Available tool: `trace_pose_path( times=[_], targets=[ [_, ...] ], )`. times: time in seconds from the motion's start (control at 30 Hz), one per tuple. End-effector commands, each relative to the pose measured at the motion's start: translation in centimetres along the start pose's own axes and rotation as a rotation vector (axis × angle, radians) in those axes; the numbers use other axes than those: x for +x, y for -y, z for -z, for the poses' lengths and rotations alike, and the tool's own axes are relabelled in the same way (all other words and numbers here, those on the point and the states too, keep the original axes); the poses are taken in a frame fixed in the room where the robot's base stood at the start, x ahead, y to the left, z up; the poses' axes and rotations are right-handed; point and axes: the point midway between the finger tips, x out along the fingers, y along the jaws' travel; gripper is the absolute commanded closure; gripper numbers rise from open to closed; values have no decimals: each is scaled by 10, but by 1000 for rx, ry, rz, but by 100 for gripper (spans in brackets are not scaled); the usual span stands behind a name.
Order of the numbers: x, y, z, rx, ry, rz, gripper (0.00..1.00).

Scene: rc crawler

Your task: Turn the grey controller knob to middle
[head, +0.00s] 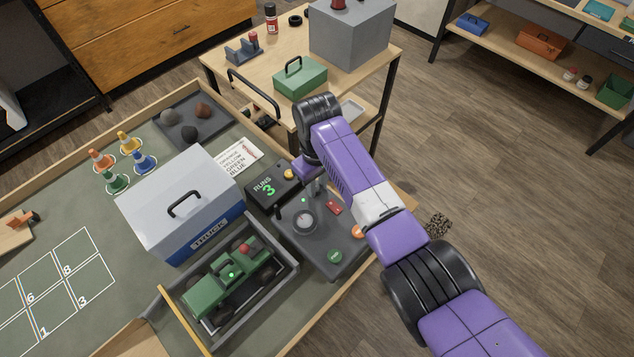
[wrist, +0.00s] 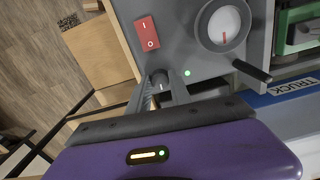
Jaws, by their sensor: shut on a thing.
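The controller (head: 322,243) is a dark grey box at the right edge of the play table; its top also fills the upper part of the wrist view (wrist: 185,45). The grey knob (wrist: 159,77) sits near the controller's edge, between my fingertips and partly hidden by them. My gripper (wrist: 163,85) is shut on the knob, pointing down at it. In the head view my gripper (head: 314,187) is at the controller's far end, and the knob is hard to make out there. The knob's pointer and markings cannot be read.
Beside the knob are a red switch (wrist: 145,36), a lit green light (wrist: 187,72) and a dial (wrist: 223,27) with a red needle. A black box reading "RUNS 3" (head: 267,188), a truck case (head: 180,200) and a green crawler (head: 230,283) stand close by.

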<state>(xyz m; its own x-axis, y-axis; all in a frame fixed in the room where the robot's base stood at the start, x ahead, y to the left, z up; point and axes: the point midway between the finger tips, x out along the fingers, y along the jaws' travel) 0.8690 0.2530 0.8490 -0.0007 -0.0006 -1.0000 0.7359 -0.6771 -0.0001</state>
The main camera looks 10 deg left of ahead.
Motion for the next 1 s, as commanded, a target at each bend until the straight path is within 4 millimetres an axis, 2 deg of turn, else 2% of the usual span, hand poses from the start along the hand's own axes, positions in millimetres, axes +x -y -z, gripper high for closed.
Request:
trace_pose_path(
  times=[0.3,0.67,0.7,0.8,1.0],
  targets=[
    [-1,0,1,-79,-2,-1,100],
    [-1,0,1,-82,-2,-1,100],
    [-1,0,1,-82,-3,-1,71],
    [-1,0,1,-82,-2,-1,53],
    [0,0,0,-82,-1,0,53]
  ],
)
